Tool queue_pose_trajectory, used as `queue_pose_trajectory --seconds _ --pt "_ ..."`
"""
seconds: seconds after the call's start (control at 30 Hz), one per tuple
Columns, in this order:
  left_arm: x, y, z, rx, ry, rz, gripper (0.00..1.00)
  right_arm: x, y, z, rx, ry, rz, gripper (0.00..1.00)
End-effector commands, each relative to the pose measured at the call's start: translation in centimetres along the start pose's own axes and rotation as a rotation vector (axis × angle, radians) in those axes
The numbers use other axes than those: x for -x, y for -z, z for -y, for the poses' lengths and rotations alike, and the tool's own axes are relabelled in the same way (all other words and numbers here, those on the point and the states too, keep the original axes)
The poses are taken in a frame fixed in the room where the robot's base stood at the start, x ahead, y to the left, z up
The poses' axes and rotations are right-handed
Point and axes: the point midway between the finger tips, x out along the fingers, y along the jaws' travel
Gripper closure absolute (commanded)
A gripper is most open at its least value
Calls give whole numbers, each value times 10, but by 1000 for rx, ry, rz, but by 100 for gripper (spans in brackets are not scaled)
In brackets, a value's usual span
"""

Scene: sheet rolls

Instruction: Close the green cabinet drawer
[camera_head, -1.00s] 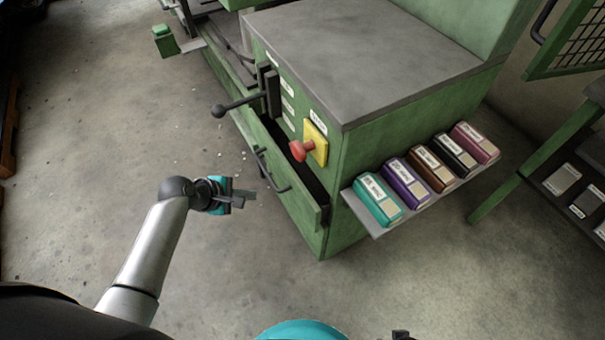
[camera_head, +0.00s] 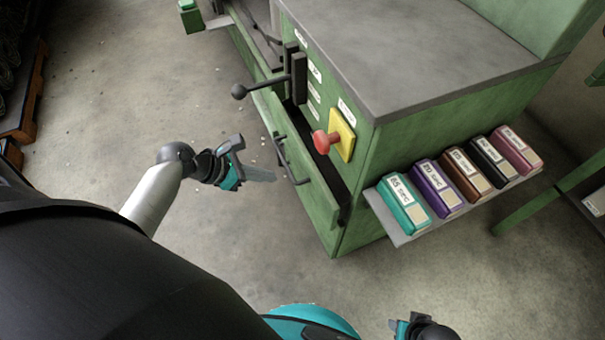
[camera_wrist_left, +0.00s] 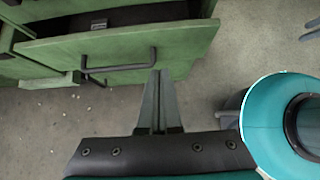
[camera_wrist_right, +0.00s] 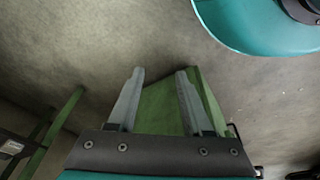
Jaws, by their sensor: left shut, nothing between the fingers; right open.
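The green cabinet drawer (camera_head: 314,190) stands partly pulled out of the green cabinet (camera_head: 450,110), with a dark gap behind its front. Its dark bar handle (camera_head: 290,162) faces my left arm. My left gripper (camera_head: 268,175) is shut and empty, just in front of the drawer. In the left wrist view its fingers (camera_wrist_left: 159,85) point at the drawer front (camera_wrist_left: 180,42), close to the right end of the handle (camera_wrist_left: 120,68); I cannot tell whether they touch. My right gripper (camera_wrist_right: 158,90) is open and empty, low at the bottom edge of the head view (camera_head: 402,326).
A red knob (camera_head: 325,141) on a yellow plate and a black lever (camera_head: 262,85) stick out above the drawer. A side shelf (camera_head: 400,238) carries several coloured boxes. An orange-edged rack (camera_head: 30,100) stands far left. The floor left of the cabinet is clear.

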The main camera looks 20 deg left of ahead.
Motion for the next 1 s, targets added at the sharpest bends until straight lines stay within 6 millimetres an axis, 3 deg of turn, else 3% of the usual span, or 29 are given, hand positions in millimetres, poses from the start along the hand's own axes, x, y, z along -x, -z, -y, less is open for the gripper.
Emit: queue_pose_trajectory --seconds 0.43,0.83,1.0 --pt "-42 1 0 -1 1 1 100 36 36 -2 -4 -4 -76 50" --pt "-76 1 0 -2 0 1 100 76 55 -4 -7 -8 -139 50" --pt "-88 -11 0 -3 0 3 100 94 60 -4 -8 -9 -166 50"
